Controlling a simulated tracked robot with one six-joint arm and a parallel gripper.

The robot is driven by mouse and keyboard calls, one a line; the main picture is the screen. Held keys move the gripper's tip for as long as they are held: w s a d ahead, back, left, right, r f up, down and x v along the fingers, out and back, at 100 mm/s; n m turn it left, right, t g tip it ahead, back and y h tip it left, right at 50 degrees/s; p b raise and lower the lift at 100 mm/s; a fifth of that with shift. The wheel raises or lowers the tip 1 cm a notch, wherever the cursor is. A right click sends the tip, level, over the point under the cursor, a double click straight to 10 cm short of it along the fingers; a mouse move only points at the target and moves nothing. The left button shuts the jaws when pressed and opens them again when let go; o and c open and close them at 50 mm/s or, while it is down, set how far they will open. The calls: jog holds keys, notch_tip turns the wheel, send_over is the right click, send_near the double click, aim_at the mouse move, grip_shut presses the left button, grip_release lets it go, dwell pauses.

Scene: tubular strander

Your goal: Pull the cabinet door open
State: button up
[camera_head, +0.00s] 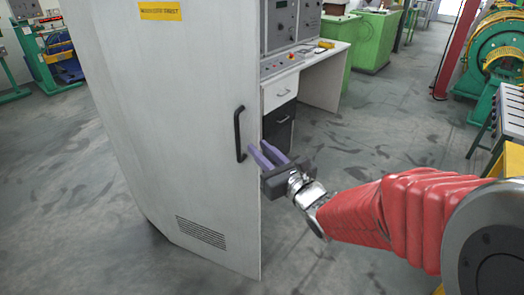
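The cabinet door (165,120) is a tall pale grey panel filling the left middle of the head view. It has a black vertical bar handle (238,134) near its right edge and a vent grille (201,232) low down. Whether the door is fully closed I cannot tell. My gripper (258,151) is just right of the handle's lower end, with its two purple fingers pointing up and left toward it. The fingers are apart and nothing shows between them. The gripper appears not to be around the handle; the exact gap in depth is unclear.
A white desk (310,62) with drawers and a control panel stands behind the cabinet's right edge. Green machines (375,42) are further back. A yellow-edged machine (508,160) is at the right. Grey floor (370,120) is open between them.

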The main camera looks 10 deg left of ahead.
jog(key=shift+c, duration=0.2)
